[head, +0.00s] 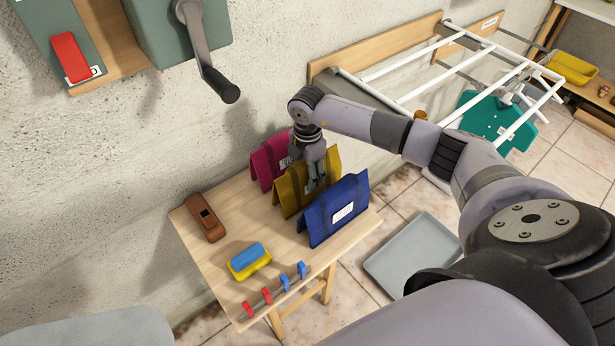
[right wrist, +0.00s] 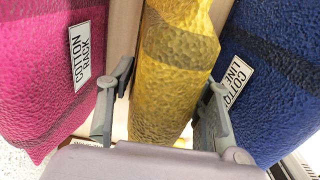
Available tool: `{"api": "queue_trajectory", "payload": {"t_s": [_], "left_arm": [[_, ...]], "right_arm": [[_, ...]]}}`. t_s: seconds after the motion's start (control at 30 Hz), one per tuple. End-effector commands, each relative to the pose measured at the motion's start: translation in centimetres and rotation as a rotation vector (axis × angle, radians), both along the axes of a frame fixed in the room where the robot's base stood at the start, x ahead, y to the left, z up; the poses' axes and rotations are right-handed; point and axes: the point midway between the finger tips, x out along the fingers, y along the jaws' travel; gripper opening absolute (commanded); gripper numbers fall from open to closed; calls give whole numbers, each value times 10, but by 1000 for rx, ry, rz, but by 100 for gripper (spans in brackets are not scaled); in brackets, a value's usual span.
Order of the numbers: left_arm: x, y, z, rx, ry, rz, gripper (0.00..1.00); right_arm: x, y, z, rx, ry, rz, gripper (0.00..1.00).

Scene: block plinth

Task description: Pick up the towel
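Three folded towels stand like tents in a row on a small wooden table (head: 215,255): magenta (head: 264,166), yellow (head: 288,196) and blue (head: 336,212). My right gripper (head: 312,180) points down over the yellow towel. In the right wrist view its open fingers (right wrist: 170,80) stand on either side of the yellow towel (right wrist: 170,90), with a gap on the left; contact on the right is unclear. The magenta towel (right wrist: 45,80) bears a "COTTON RACK" label, and the blue towel (right wrist: 265,80) one reading "COTTON LINE". My left gripper is not in view.
A brown wooden block-like tool (head: 205,217), a blue-and-yellow sponge (head: 249,261) and red and blue clips (head: 285,282) lie on the table. A white drying rack (head: 440,75) juts from the wall. A grey tray (head: 412,255) lies on the floor. A crank (head: 205,60) hangs upper left.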

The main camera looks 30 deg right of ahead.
Motion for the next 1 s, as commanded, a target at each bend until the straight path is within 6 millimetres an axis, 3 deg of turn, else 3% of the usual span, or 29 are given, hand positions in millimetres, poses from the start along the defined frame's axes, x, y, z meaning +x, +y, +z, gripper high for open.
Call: {"api": "queue_trajectory", "payload": {"t_s": [0.6, 1.0], "left_arm": [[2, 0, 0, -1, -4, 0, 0], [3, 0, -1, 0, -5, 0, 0]], "right_arm": [[1, 0, 1, 0, -2, 0, 4], [1, 0, 11, 0, -4, 1, 4]]}}
